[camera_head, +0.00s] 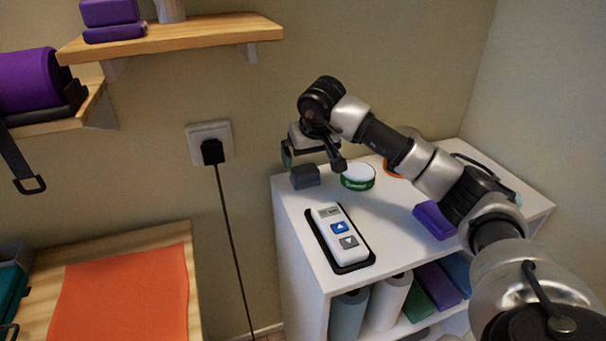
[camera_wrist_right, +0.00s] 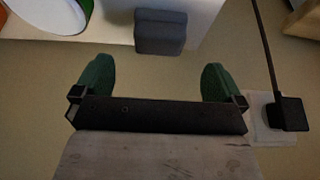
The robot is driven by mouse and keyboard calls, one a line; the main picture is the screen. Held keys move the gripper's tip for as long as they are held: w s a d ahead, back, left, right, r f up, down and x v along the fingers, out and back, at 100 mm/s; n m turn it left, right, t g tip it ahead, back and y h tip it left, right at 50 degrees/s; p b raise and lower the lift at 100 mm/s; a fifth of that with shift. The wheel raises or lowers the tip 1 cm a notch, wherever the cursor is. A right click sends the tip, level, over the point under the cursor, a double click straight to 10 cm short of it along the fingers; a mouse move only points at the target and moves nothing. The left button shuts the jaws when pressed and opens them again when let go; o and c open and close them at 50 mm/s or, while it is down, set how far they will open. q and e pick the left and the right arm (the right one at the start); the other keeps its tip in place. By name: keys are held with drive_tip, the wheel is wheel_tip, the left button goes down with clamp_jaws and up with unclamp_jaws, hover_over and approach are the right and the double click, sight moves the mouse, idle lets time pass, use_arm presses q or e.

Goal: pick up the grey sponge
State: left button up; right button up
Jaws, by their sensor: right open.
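The grey sponge (camera_head: 305,177) is a small dark grey block on the white shelf top, near its back left corner. In the right wrist view the sponge (camera_wrist_right: 161,32) lies ahead of the fingers, between their lines and apart from them. My right gripper (camera_head: 311,158) is just above and behind the sponge in the head view. In the right wrist view my right gripper (camera_wrist_right: 158,80) has its two green fingertips wide apart with nothing between them. My left gripper is not in view.
On the white shelf unit (camera_head: 290,217) are a green-and-white round tin (camera_head: 358,177), a remote on a black tray (camera_head: 341,238) and a purple block (camera_head: 434,220). A wall socket with a plug (camera_head: 210,146) is to the left. An orange mat (camera_head: 122,291) covers the lower left table.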

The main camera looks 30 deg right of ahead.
sight(306, 169)
drive_tip(key=shift+x, duration=0.9)
drive_tip(key=x, duration=0.5)
drive_tip(key=shift+w+f, duration=0.1)
drive_tip(key=shift+w, duration=0.05)
drive_tip(key=shift+c, duration=1)
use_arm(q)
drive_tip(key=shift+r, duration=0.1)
use_arm(e)
drive_tip(key=c, duration=0.7)
